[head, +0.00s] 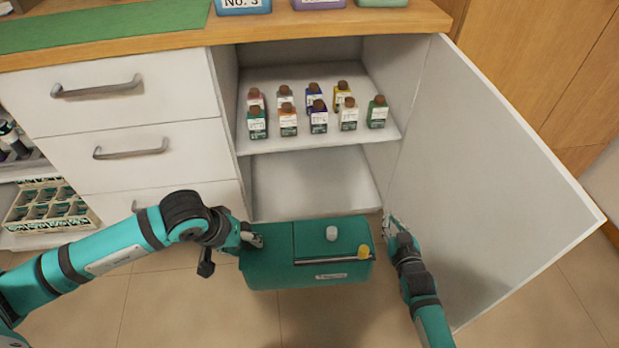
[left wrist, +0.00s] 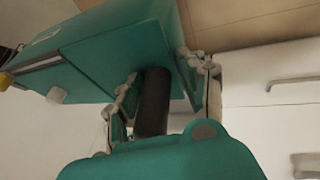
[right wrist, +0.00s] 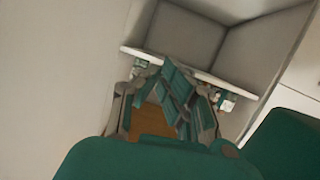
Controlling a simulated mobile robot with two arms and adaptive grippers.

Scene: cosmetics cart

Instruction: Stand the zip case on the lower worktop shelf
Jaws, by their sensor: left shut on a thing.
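The zip case is a teal box (head: 275,272) with a white knob and a yellow knob on top, in front of the open cabinet in the head view. My left gripper (head: 254,239) is shut on its left end; the left wrist view shows the teal case (left wrist: 120,50) and a dark bar between the fingers (left wrist: 160,95). The lower shelf (head: 310,185) is bare.
The upper shelf (head: 270,82) holds several small bottles. The open white door (head: 490,170) stands to the right, close to my right gripper. White drawers (head: 130,155) with handles are at the left. A crate (head: 45,212) sits at the far left.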

